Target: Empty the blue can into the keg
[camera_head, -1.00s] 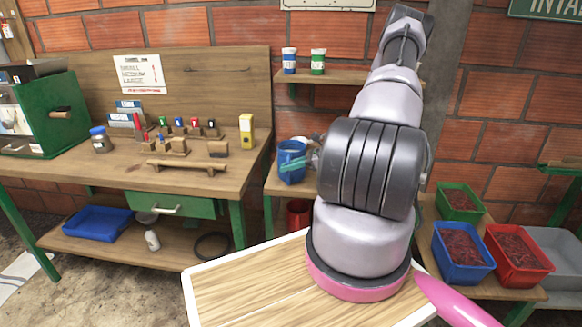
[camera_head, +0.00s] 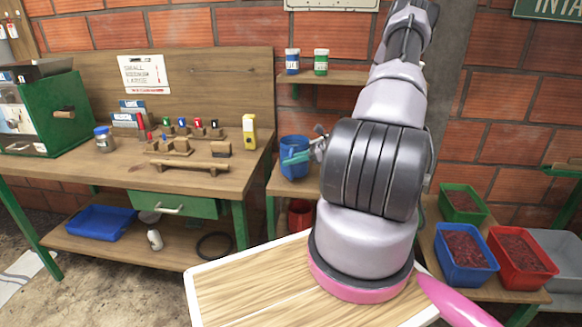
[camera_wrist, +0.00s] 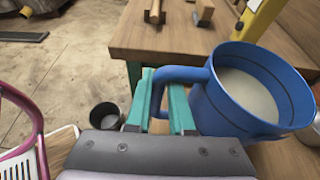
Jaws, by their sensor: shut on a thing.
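The blue can (camera_head: 294,168) is a mug-like vessel with a side handle. In the wrist view the can (camera_wrist: 240,110) stands roughly upright, right of my gripper (camera_wrist: 162,100), and holds a pale, whitish content. My gripper's teal fingers are shut on its blue handle. In the head view my gripper (camera_head: 303,157) shows as small teal fingertips at the can, partly hidden by my arm. I cannot tell for sure which thing is the keg. A red round vessel (camera_head: 299,214) stands low below the can, partly hidden by my arm. The wrist view shows a dark open vessel (camera_wrist: 105,115) low left of the fingers.
A wooden workbench (camera_head: 130,175) with small blocks, a jar (camera_head: 104,140) and a yellow device (camera_head: 249,131) stands left. A wall shelf (camera_head: 330,77) holds two small jars. Green (camera_head: 462,218), blue (camera_head: 466,270) and red (camera_head: 524,276) bins of red material stand right.

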